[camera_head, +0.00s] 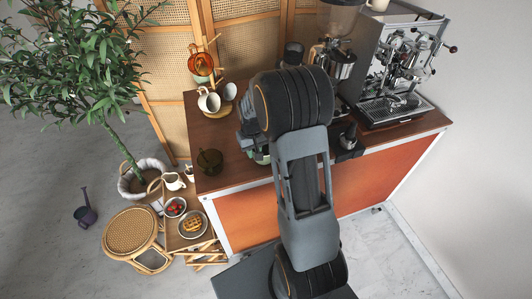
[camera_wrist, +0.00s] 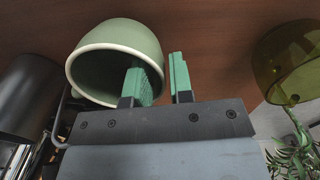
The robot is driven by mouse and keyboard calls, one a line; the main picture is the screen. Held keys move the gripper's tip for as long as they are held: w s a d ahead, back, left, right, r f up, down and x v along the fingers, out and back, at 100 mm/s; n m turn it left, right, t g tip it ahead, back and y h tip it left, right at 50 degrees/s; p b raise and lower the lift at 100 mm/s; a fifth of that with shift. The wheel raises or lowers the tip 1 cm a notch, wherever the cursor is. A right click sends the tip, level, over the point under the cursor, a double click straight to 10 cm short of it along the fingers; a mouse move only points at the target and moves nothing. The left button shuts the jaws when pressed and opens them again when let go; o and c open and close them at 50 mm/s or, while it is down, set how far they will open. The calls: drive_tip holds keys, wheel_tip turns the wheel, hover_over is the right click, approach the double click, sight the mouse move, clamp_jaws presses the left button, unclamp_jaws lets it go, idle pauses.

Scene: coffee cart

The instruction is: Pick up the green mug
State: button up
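The pale green mug (camera_wrist: 120,35) shows in the wrist view with its open mouth toward the camera. In the head view only a little of the green mug (camera_head: 261,157) shows, on the wooden counter beside and below my arm. My gripper (camera_wrist: 159,66) has a gap between its two green fingers. One finger overlaps the mug's mouth and appears to be inside it. The other finger is outside, to the right of the mug's wall. I cannot tell whether either finger touches the wall. In the head view my arm hides most of the gripper.
An olive glass cup (camera_head: 209,160) stands left on the counter (camera_head: 230,178); the glass cup also shows in the wrist view (camera_wrist: 290,60). White cups on a stand (camera_head: 215,110) are behind. A grinder (camera_head: 334,62) and espresso machine (camera_head: 400,75) stand right. A dark cylinder (camera_wrist: 25,95) is left of the mug.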

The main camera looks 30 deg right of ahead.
clamp_jaws()
drive_tip(key=shift+r, duration=0.1)
drive_tip(key=shift+w+r, duration=0.1)
drive_tip(key=shift+r, duration=0.4)
drive_tip(key=s+a+r+b, duration=0.1)
drive_tip(key=s+a+r, duration=0.2)
drive_tip(key=s+r, duration=0.3)
drive_tip(key=s+a+r+b, duration=0.2)
drive_tip(key=s+a+r, duration=0.1)
drive_tip(key=s+r, duration=0.2)
drive_tip(key=shift+s+a+r+b, duration=0.3)
drive_tip(key=shift+s+r, duration=0.1)
drive_tip(key=shift+s, duration=0.4)
